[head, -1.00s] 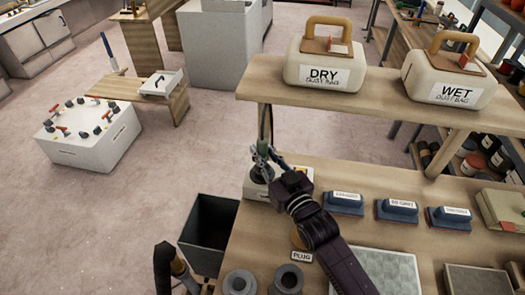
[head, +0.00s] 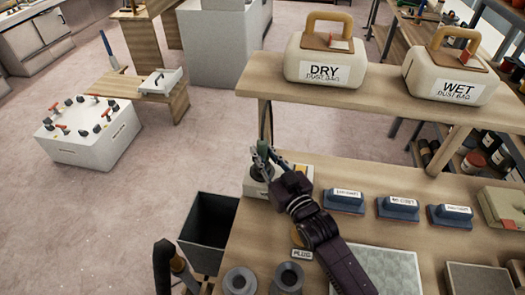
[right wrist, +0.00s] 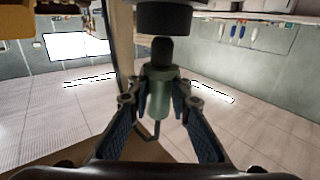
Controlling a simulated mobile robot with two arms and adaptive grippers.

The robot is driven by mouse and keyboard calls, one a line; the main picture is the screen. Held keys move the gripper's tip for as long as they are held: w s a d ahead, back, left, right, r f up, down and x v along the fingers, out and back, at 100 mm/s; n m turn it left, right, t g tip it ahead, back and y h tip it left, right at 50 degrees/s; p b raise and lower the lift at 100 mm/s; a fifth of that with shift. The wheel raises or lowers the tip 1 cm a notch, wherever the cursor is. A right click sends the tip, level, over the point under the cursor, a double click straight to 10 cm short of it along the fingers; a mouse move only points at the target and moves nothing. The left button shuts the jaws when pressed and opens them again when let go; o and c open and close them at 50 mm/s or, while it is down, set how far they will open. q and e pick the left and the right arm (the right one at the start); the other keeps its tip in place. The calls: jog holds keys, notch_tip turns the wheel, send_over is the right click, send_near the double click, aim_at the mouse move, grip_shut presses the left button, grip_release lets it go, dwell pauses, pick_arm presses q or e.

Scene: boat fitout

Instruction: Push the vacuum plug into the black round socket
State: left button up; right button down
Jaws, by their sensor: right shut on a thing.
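The vacuum plug (right wrist: 157,95) is a green cylinder with a dark tip and a cable. My right gripper (right wrist: 160,100) is shut on its sides in the right wrist view. The dark tip meets or overlaps the underside of a black round part (right wrist: 165,18), apparently the socket; I cannot tell whether it is inside. In the head view my right gripper (head: 264,156) is at a white box (head: 256,188) at the bench's left edge. The dark round socket (head: 261,172) shows on that box, partly hidden. My left gripper is not in view.
A raised shelf (head: 385,98) carries the DRY dust bag (head: 325,57) and WET dust bag (head: 450,77). Blue sanding blocks (head: 398,208) lie right of my arm. Grey rings (head: 240,280) and a PLUG label (head: 302,254) are near. A dark open bin (head: 207,230) stands left of the bench.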

aim_at(263, 140)
jog(key=shift+f+b, duration=1)
jog(key=shift+f, duration=0.55)
jog(key=shift+s+f, duration=0.1)
jog(key=shift+f, duration=0.25)
jog(key=shift+s+f, duration=0.1)
jog(key=shift+f, duration=0.2)
jog(key=c, duration=1.7)
grip_release()
jog(key=shift+a, duration=0.1)
jog(key=shift+w+r, duration=0.15)
jog(key=shift+w, duration=0.05)
notch_tip(263, 140, up, 10)
